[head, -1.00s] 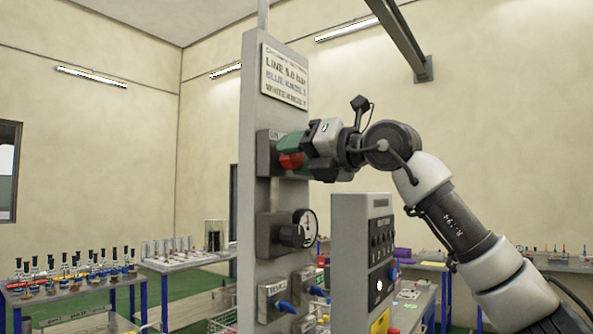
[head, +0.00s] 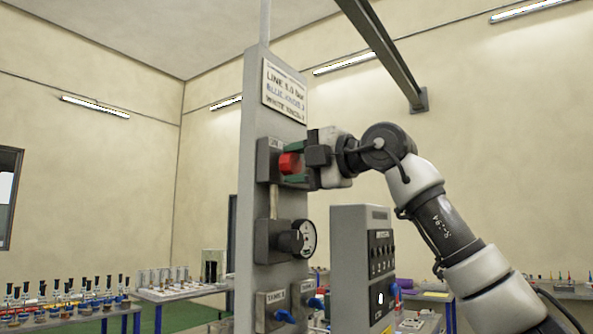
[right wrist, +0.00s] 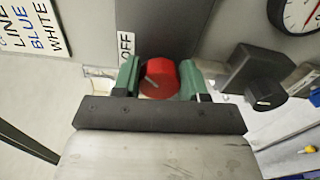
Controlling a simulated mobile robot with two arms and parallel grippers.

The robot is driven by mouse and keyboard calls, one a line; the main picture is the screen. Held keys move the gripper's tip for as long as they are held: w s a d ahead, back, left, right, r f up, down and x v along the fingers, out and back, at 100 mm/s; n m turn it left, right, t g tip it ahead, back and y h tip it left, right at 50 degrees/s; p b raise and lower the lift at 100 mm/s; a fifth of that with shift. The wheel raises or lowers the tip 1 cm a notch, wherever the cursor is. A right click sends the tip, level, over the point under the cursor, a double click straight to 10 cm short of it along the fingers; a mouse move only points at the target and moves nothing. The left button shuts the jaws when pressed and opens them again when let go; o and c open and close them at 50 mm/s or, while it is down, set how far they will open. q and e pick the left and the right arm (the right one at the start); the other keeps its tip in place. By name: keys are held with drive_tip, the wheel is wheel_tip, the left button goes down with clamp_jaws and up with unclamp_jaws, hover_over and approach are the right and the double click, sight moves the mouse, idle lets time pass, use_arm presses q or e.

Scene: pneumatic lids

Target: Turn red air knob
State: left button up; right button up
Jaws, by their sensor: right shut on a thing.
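The red knob (head: 289,163) sits on a grey box at the upper part of the grey column in the head view. In the right wrist view the red knob (right wrist: 160,72) shows a pale pointer line toward its lower left. My right gripper (head: 293,163) has its green fingers on either side of the knob and is shut on it. In the right wrist view my right gripper (right wrist: 159,80) has one finger at each side of the knob. An OFF label (right wrist: 126,45) shows at the knob's upper left. My left gripper is not in view.
A dial gauge (head: 308,239) with a black knob (head: 290,241) sits below on the column. Lower down are blue-handled valves (head: 284,316). A grey control box (head: 348,260) stands to the right, below my right arm. A text sign (head: 284,92) is above the knob.

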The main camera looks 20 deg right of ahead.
drive_tip(key=shift+m, duration=0.5)
drive_tip(key=o, duration=0.9)
drive_tip(key=shift+s+d+f+b, duration=0.1)
drive_tip(key=shift+s+d+b, duration=0.25)
drive_tip(key=shift+b, duration=0.2)
drive_tip(key=b+v, duration=0.3)
drive_tip(key=v, duration=0.6)
drive_tip(key=shift+s+d, duration=0.25)
drive_tip(key=shift+s, duration=0.1)
